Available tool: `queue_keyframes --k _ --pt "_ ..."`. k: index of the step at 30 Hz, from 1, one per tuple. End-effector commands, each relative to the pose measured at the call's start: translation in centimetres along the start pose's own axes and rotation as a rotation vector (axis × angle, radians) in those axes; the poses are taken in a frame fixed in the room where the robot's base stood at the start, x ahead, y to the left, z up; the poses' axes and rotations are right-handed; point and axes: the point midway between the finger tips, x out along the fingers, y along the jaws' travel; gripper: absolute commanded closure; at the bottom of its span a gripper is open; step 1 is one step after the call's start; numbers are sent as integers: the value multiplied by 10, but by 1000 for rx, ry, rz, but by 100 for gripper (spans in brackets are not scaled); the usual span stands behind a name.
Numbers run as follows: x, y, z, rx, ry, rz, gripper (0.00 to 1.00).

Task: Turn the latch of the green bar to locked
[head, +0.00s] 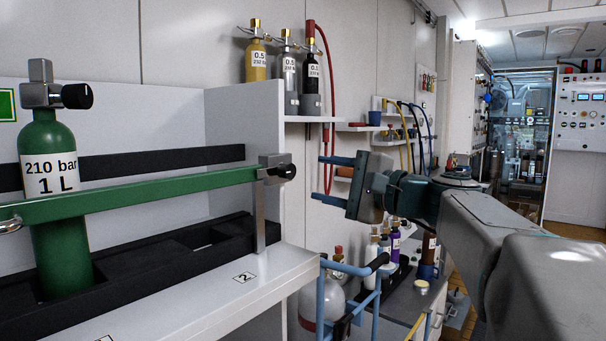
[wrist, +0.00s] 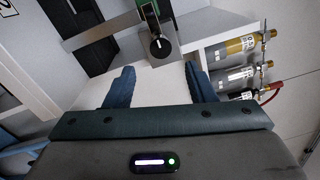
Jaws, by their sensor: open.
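The green bar (head: 150,192) runs across the front of a green cylinder (head: 50,215) labelled 210 bar, 1 L. At its right end is a grey metal block (head: 270,161) on a post, with a black round latch knob (head: 286,171). The knob also shows in the wrist view (wrist: 161,45), with a pale pointer mark on its face. I cannot tell from the mark whether it is locked. My gripper (head: 319,177) is open and empty, to the right of the knob and apart from it. In the wrist view the knob lies ahead, between the lines of my fingertips (wrist: 159,72).
A white shelf edge (head: 225,290) marked 2 lies below the bar. Behind are small gas bottles (head: 285,75) on a shelf and a red hose (head: 329,75). A blue-framed trolley (head: 350,275) stands below my gripper. The space between my fingers and the knob is clear.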

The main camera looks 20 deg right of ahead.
Motion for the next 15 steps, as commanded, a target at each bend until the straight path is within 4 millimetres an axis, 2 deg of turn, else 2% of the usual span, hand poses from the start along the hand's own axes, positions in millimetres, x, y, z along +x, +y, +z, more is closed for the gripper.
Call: queue_keyframes --k 3,6,10,15 --pt "-25 -1 0 0 2 -1 50" --pt "-40 -1 0 0 1 -1 50" --pt "-51 0 0 1 1 1 50" --pt "-55 0 0 0 0 1 50"
